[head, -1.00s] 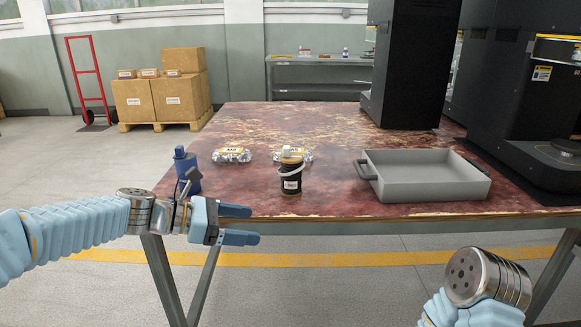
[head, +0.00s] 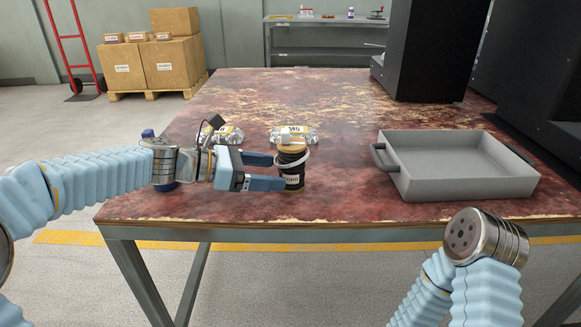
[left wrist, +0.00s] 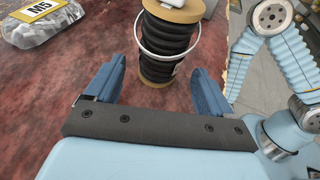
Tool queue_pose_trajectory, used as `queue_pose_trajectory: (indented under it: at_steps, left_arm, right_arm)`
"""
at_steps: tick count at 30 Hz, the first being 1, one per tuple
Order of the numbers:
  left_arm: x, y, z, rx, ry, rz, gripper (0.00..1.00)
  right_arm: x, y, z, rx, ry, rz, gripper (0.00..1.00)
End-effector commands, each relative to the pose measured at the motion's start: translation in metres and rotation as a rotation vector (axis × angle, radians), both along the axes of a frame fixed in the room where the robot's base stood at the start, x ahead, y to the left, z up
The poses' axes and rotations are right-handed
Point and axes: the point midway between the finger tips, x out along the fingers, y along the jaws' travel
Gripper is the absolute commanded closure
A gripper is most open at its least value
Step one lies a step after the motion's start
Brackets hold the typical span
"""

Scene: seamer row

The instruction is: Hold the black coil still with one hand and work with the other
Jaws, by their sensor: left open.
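The black coil (head: 291,170) stands upright on the table, wound between tan end discs, with a white ring around it and a white label on its side. My left gripper (head: 281,172) is open just left of the coil in the head view, its fingers pointing at it. In the left wrist view the coil (left wrist: 168,45) stands ahead of and between the two open fingers (left wrist: 164,84), not gripped.
A grey tray (head: 459,190) with handles sits on the table (head: 330,95) to the right. Two labelled clear bags stand behind the coil, one (head: 307,134) close by, the other (head: 229,133) further left. A blue bottle (head: 147,133) is mostly hidden behind my left arm. Black machines stand at the back right.

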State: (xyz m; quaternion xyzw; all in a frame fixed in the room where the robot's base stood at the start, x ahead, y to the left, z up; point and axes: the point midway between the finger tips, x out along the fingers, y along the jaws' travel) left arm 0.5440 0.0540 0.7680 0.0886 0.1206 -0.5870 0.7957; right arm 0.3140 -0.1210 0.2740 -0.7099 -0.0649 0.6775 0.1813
Motion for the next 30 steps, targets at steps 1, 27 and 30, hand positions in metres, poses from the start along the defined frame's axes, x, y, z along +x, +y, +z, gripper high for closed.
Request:
queue_pose_trajectory:
  at_steps: [1, 27, 30]
  left_arm:
    - [0.002, -0.008, -0.005, -0.001, -0.001, -0.002, 0.17]
    - [0.013, -0.043, -0.013, 0.000, 0.000, 0.001, 0.45]
    - [0.013, -0.043, -0.013, 0.000, 0.000, 0.001, 0.53]
  right_arm:
    - [0.001, -0.001, -0.005, -0.001, -0.001, -0.002, 0.57]
    - [0.000, 0.001, 0.002, 0.001, 0.000, 0.001, 0.57]
    - [0.000, 0.001, 0.002, 0.001, 0.000, 0.001, 0.57]
